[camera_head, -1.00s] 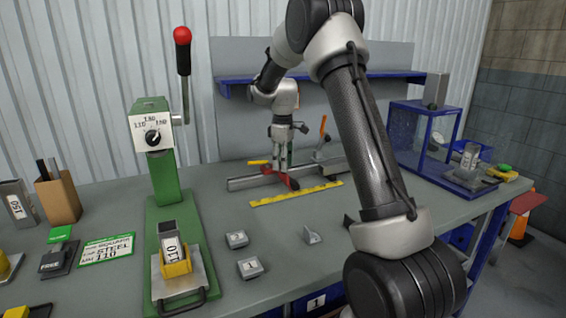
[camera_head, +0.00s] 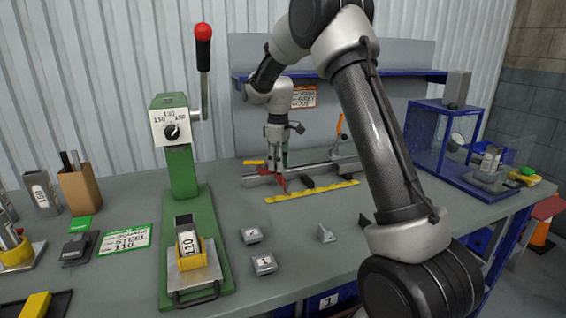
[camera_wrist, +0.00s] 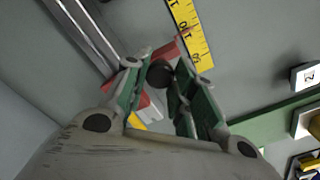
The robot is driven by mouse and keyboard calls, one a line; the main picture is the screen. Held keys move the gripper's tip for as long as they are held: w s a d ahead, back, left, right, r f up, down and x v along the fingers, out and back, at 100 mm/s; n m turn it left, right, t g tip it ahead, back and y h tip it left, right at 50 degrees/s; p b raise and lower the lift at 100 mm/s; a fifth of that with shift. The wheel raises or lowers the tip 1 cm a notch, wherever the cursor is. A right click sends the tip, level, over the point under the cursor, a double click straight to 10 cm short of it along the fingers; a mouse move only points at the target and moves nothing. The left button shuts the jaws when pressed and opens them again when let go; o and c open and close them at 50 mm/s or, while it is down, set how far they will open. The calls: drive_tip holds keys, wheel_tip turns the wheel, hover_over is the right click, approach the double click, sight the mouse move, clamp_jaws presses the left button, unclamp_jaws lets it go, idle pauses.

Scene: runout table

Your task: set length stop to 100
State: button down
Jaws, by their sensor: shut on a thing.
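My gripper (camera_head: 277,167) is down at the steel rail (camera_head: 322,170) on the bench, shut on the red length stop (camera_head: 282,186). In the wrist view, a round black knob (camera_wrist: 160,73) shows between its green-padded fingers. The red part of the stop (camera_wrist: 176,47) reaches to the edge of the yellow scale (camera_wrist: 190,38). The scale also lies along the rail's front in the head view (camera_head: 325,191). Its figures are too small or cut off to read the setting surely. The fingers hide part of the stop.
A dark piece (camera_head: 307,183) lies by the scale, right of the stop. A green lever press (camera_head: 182,195) stands left. Grey blocks (camera_head: 251,234) and a small angled piece (camera_head: 326,233) lie in front. An orange handle (camera_head: 340,124) rises behind the rail.

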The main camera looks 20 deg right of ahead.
drive_tip(key=c, duration=1.1)
unclamp_jaws()
drive_tip(key=shift+c, duration=0.2)
wheel_tip(320, 180, up, 12)
drive_tip(key=s+f+m, duration=0.4)
drive_tip(key=s+d+r+m+t, duration=0.1)
drive_tip(key=s, duration=1)
drive_tip(key=s+d+r+m+t, duration=0.2)
drive_tip(key=s, duration=1)
drive_tip(key=s+d+r+m+t, duration=0.1)
drive_tip(key=s+d+r+m, duration=0.1)
drive_tip(key=s, duration=0.9)
drive_tip(key=shift+s+r, duration=0.15)
drive_tip(key=shift+s, duration=0.25)
